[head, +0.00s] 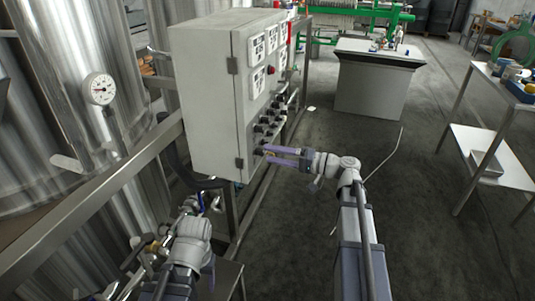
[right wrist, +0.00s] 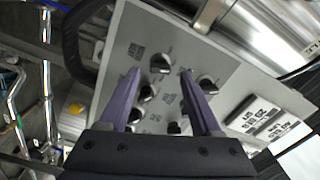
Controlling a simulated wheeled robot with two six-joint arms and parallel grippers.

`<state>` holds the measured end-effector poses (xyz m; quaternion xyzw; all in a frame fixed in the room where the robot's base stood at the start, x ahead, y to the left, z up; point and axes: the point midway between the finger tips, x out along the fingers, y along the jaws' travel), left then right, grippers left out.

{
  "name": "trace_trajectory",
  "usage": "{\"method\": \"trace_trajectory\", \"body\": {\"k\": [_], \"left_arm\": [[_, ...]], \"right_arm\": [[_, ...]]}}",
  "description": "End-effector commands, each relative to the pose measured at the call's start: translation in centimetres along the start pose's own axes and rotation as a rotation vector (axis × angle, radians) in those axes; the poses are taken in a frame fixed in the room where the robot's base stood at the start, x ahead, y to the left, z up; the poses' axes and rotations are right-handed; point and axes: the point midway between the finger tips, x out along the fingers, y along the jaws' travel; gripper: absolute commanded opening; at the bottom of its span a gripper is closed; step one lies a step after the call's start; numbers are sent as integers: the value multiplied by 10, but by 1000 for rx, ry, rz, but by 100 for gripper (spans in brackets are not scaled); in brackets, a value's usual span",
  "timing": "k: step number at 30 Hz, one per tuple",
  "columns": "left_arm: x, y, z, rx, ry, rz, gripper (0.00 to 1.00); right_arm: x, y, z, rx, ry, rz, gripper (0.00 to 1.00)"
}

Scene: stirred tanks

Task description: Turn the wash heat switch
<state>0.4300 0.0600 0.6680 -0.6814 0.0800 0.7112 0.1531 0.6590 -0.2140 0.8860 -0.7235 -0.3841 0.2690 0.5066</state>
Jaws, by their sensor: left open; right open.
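The grey control box (head: 212,98) carries several black rotary switches (head: 268,124) on its front panel, which faces right in the head view. The switch labels are too small to read, so I cannot tell which is the wash heat switch. My right gripper (head: 268,155) is open at the panel's lower switches. In the right wrist view its two purple fingers (right wrist: 160,76) point at the panel, with a switch (right wrist: 161,63) seen between the tips. Another switch (right wrist: 208,85) lies just outside the right finger. Contact cannot be told. My left gripper (head: 207,201) is low beside the box, partly hidden.
Shiny steel tanks with a round gauge (head: 100,89) stand left, behind a metal rail (head: 95,207). A grey cabinet (head: 372,85) stands at the back, and a shelf table (head: 490,150) at the right. The floor between is clear.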

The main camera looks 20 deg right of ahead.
Motion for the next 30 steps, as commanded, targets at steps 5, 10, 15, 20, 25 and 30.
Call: {"method": "trace_trajectory", "body": {"k": [5, 10, 15, 20, 25, 30], "left_arm": [[0, 0, 0, 0, 0, 0, 61], [0, 0, 0, 0, 0, 0, 61], [0, 0, 0, 0, 0, 0, 61], [0, 0, 0, 0, 0, 0, 61], [0, 0, 0, 0, 0, 0, 61], [0, 0, 0, 0, 0, 0, 61]], "right_arm": [[-31, 0, 0, 0, 3, 1, 65], [-48, 0, 0, 0, 1, 1, 65], [-54, 0, 0, 0, 0, 0, 65], [-54, 0, 0, 0, 0, 0, 65], [-53, 0, 0, 0, 0, 0, 65], [-53, 0, 0, 0, 0, 0, 65]]}}
